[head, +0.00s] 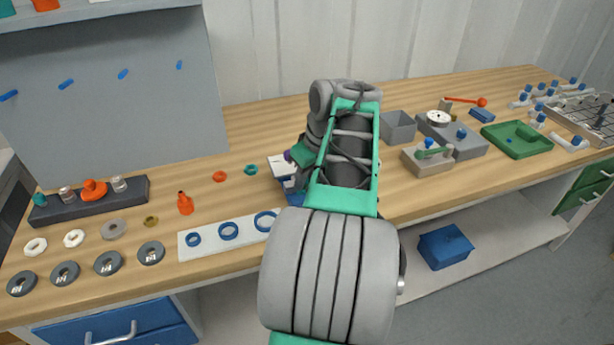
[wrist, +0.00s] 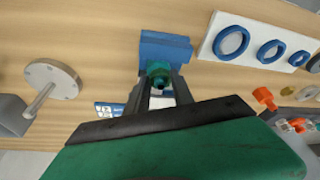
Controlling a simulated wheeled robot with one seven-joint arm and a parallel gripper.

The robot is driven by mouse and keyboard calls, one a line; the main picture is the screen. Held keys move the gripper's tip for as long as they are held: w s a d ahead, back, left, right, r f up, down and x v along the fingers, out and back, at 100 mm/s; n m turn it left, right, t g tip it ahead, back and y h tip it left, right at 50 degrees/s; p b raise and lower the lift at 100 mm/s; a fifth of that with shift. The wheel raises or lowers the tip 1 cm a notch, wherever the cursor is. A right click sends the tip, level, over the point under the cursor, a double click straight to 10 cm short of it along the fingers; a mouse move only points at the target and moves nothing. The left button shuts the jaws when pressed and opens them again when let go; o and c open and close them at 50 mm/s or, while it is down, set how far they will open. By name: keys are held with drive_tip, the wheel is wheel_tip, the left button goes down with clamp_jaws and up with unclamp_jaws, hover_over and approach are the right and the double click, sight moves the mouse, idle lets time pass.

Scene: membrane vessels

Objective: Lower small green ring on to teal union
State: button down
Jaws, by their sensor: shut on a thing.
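In the wrist view my gripper (wrist: 160,82) is shut, with a teal-green round piece (wrist: 158,69) at its fingertips, in front of a blue block (wrist: 165,48). I take the held piece to be the small green ring. The teal union cannot be told apart from it here; the two look close together or overlapping. The fingers hide part of the piece, and contact cannot be told. In the head view my arm hides the fingertips and most of the blue block (head: 293,198).
A white strip with blue rings (wrist: 231,43) lies beside the block. A grey flange with a rod (wrist: 52,80) lies on the other side. A grey box (head: 398,127) stands right.

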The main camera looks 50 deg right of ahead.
drive_tip(key=c, duration=1)
unclamp_jaws()
drive_tip(key=p+v, duration=0.2)
drive_tip(key=v, duration=0.6)
